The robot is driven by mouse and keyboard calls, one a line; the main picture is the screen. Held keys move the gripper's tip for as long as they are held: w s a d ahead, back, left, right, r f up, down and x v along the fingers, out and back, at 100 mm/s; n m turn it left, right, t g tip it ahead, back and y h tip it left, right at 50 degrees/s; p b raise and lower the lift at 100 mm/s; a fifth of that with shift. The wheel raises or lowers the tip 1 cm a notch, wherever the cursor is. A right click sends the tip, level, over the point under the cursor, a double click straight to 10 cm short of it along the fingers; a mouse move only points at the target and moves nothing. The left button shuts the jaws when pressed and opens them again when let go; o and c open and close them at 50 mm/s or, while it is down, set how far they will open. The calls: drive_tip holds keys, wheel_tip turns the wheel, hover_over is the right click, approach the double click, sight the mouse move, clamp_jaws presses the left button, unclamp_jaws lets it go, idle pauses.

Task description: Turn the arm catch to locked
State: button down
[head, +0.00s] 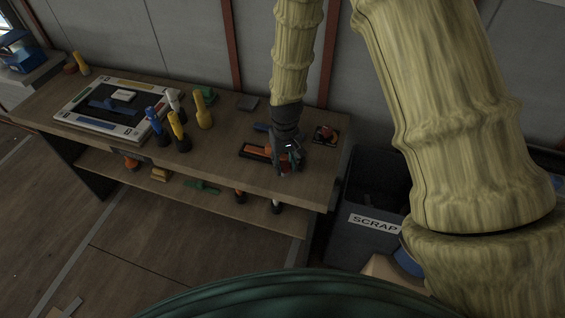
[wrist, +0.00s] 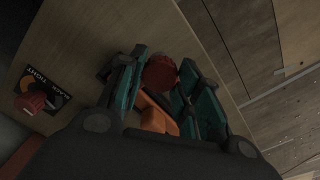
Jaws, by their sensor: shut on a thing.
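My gripper (head: 287,165) reaches down to the right part of the bench, over a dark fixture with an orange bar (head: 257,151). In the wrist view, my gripper (wrist: 160,80) has its teal fingers on either side of a round dark red knob (wrist: 160,70), shut on it. An orange arm (wrist: 154,118) runs from near the knob back between the fingers. I take this knob and arm to be the arm catch; its locked and unlocked marks are not visible. The fingers hide much of the fixture in the head view.
A separate red knob (wrist: 33,102) sits on a dark lettered plate (head: 326,135) near the bench's right end. Left are several upright yellow, blue and white items and a framed board (head: 70,118). A scrap bin (head: 352,240) stands right of the bench (head: 225,160).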

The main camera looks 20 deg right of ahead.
sight(285, 164)
drive_tip(key=c, duration=1)
unclamp_jaws()
drive_tip(key=shift+w, duration=0.2)
drive_tip(key=shift+s, duration=0.1)
wheel_tip(285, 164, up, 12)
